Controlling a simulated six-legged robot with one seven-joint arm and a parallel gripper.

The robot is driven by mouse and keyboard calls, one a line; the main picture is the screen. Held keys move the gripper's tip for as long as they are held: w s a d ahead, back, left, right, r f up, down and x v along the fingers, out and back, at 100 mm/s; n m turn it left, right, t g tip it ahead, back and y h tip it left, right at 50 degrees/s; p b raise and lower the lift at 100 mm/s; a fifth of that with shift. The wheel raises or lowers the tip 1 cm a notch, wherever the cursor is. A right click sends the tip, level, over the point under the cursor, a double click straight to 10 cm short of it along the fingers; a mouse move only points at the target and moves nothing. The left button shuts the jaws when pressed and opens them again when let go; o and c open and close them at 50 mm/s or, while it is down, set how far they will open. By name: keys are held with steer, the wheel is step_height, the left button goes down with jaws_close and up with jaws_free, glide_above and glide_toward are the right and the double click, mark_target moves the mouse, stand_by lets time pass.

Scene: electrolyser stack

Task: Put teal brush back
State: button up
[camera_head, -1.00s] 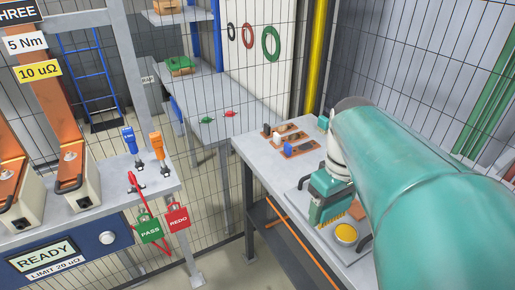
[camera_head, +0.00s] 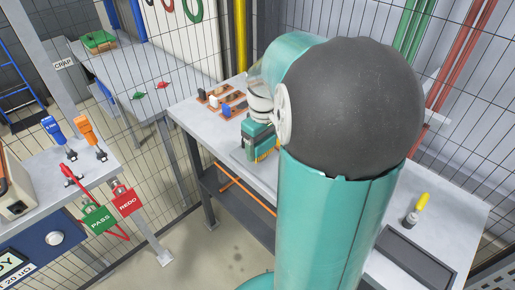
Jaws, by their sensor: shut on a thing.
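My gripper (camera_head: 257,131) is at the end of my arm, low over the grey bench (camera_head: 198,113), and partly hidden by my arm. It is shut on the teal brush (camera_head: 262,152), whose yellow-orange bristles point down towards the bench. I cannot tell whether the bristles touch anything. My large teal arm link and its dark round joint hide the bench to the right of the brush.
An orange-brown rack (camera_head: 222,103) with small parts lies left of my gripper. A dark-rimmed tray (camera_head: 412,262) and a yellow-handled tool (camera_head: 416,211) are on the bench's right part. A mesh fence stands behind. A test stand with PASS (camera_head: 98,218) and REDO (camera_head: 126,201) tags is left.

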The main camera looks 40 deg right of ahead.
mark_target(262, 152)
steer(key=shift+f, duration=1.5)
steer(key=shift+f, duration=0.1)
steer(key=o, duration=0.9)
steer(key=shift+o, duration=0.2)
